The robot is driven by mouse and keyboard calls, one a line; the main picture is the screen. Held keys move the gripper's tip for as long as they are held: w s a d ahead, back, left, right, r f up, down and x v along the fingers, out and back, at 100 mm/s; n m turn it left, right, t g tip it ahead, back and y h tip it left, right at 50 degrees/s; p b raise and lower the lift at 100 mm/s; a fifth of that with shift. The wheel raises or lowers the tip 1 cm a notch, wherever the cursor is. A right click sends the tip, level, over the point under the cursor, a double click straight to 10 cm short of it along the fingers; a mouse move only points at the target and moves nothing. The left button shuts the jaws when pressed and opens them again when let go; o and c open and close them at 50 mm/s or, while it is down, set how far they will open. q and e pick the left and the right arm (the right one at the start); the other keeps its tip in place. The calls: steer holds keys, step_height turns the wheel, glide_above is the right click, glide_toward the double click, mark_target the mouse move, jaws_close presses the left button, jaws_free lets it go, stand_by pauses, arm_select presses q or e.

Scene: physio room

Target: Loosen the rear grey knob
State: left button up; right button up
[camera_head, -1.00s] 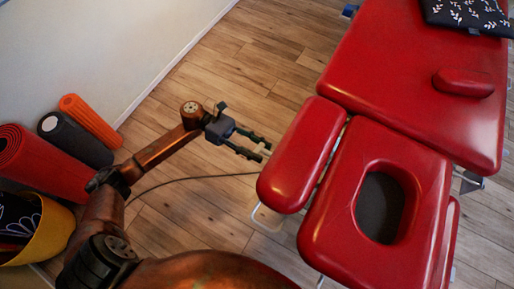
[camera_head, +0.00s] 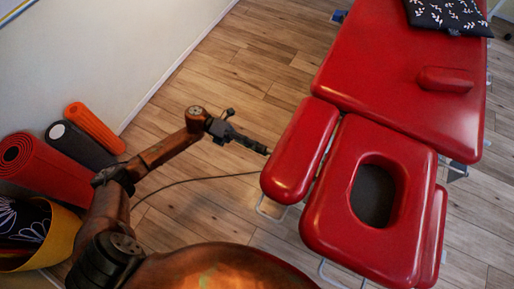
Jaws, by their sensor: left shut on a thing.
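The red treatment table (camera_head: 400,75) stands at the right, with a face-hole headrest and a red armrest (camera_head: 300,150) on its left side. My left gripper (camera_head: 266,151) reaches in from the left, its fingers close together and their tips at the left edge of the armrest. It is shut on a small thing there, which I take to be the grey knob. The knob itself is hidden by the fingertips and the armrest, and I cannot tell front from rear knob. My right gripper is not in view.
A cable (camera_head: 195,180) lies on the wooden floor under my left arm. Rolled mats, one red (camera_head: 45,170), and a yellow basket (camera_head: 62,235) stand by the wall at the left. A patterned black cushion (camera_head: 448,14) lies on the table.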

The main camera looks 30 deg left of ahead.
arm_select(q)
steer(key=shift+r+n, duration=0.2)
steer(key=shift+n, duration=0.3)
steer(key=shift+n+p, duration=0.3)
steer(key=shift+w+a+n+p, duration=0.1)
steer(key=shift+n+p, duration=0.4)
steer(key=shift+n, duration=1)
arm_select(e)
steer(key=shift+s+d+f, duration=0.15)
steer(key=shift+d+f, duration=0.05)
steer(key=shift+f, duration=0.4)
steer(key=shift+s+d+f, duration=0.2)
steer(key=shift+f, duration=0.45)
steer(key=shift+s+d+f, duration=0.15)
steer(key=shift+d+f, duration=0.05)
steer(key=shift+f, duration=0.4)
arm_select(q)
steer(key=shift+f, duration=0.1)
steer(key=o, duration=1.2)
steer(key=a, duration=1.2)
steer(key=shift+w, duration=0.15)
